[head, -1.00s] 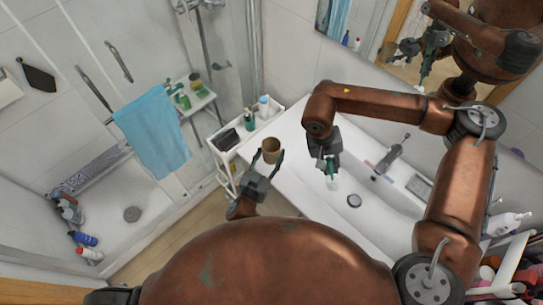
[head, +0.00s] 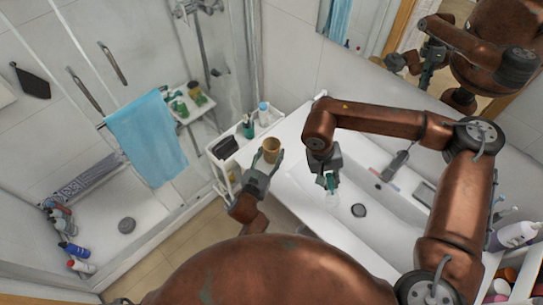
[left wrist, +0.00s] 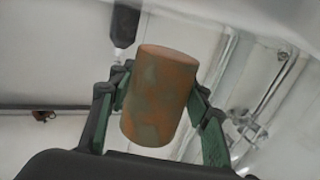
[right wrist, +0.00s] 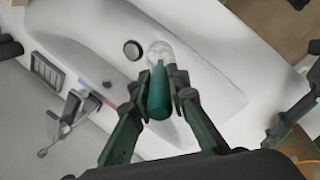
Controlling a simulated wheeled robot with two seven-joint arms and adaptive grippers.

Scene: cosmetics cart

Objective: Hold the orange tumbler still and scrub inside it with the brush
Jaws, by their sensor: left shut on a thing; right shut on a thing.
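The orange-brown tumbler (head: 272,145) is held upright over the counter's left end. My left gripper (head: 266,160) is shut on its sides. In the left wrist view the tumbler (left wrist: 158,98) has green patches and sits between both fingers; its inside is hidden there. My right gripper (head: 328,172) is shut on the brush, right of the tumbler and apart from it, above the basin. In the right wrist view the brush's green handle (right wrist: 159,95) is between the fingers, and its pale, see-through head (right wrist: 160,52) points away from the gripper.
A white cart (head: 222,166) with bottles and a dark box stands left of the tumbler. The white sink (head: 380,228) with its tap (head: 393,165) lies below and right of my right gripper. A blue towel (head: 147,135) hangs farther left.

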